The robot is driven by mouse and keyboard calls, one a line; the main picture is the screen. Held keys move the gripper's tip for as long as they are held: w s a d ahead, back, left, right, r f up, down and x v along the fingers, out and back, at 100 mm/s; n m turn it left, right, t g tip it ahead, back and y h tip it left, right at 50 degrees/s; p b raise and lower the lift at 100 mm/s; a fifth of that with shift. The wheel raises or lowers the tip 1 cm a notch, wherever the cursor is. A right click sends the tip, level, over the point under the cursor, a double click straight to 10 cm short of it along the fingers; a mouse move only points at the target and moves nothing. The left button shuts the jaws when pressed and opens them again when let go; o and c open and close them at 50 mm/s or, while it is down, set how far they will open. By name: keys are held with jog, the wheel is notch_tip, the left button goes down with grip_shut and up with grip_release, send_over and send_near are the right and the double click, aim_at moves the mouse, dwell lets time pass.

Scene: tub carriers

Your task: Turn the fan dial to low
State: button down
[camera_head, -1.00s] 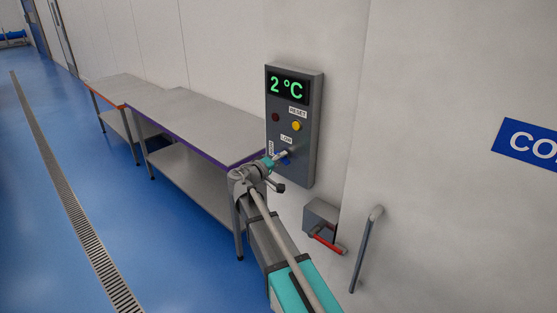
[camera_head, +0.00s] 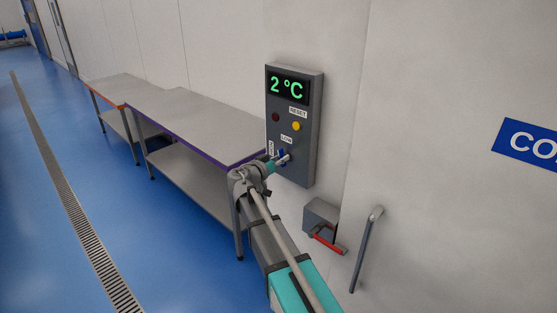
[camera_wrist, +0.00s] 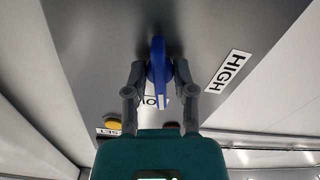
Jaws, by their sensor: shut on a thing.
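The fan dial is a blue knob (camera_wrist: 158,62) with a white mark, on a grey control panel (camera_head: 308,140). In the wrist view my gripper (camera_wrist: 160,72) has one finger on each side of the knob and is shut on it. The white mark is at the knob's lower end, beside the LOW label (camera_wrist: 149,102), which the knob partly hides. The HIGH label (camera_wrist: 229,71) is to the right, clear of the knob. In the head view the blue dial (camera_head: 282,155) shows at the tip of my gripper, below the LOW label (camera_head: 286,140).
The panel has a green 2 °C display (camera_head: 287,88), a yellow button (camera_head: 296,126) and a dark red button (camera_head: 276,117). A steel table (camera_head: 200,120) stands left of my arm. A box with a red lever (camera_head: 327,238) and a door handle (camera_head: 366,250) are at lower right.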

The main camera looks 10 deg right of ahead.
jog(key=shift+d+m, duration=0.1)
jog(key=shift+m, duration=1.5)
jog(key=shift+c, duration=2.2)
grip_release()
jog(key=shift+d, duration=0.15)
jog(key=shift+a, duration=0.25)
jog(key=v, duration=1.1)
jog(key=shift+s+a, duration=0.25)
jog(key=shift+a, duration=0.05)
jog(key=shift+d, duration=0.1)
